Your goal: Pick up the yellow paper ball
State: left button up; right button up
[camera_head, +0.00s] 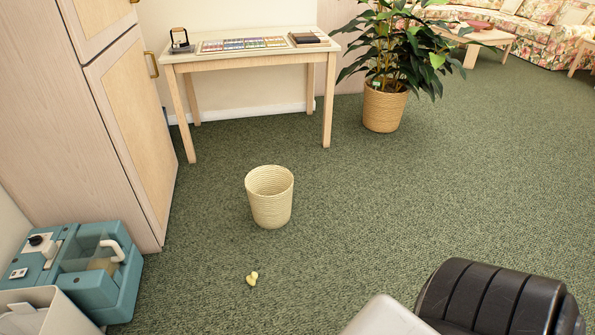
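A small yellow paper ball (252,279) lies on the green carpet near the bottom centre of the head view. It looks like two small lumps touching, and I cannot tell whether it is one piece or two. It is just in front of a cream woven wastebasket (270,208), apart from it. The basket stands upright and open at the top; its bottom inside is not clearly visible. Neither of my grippers is in view.
A teal case (112,281) stands at lower left beside a tall wooden cabinet (137,120). A black ribbed shape (495,300) fills the lower right. A small table (185,59) and potted plant (384,107) stand behind. Carpet around the ball is clear.

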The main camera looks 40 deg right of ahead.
aim_at(251, 279)
jog(key=z, duration=0.95)
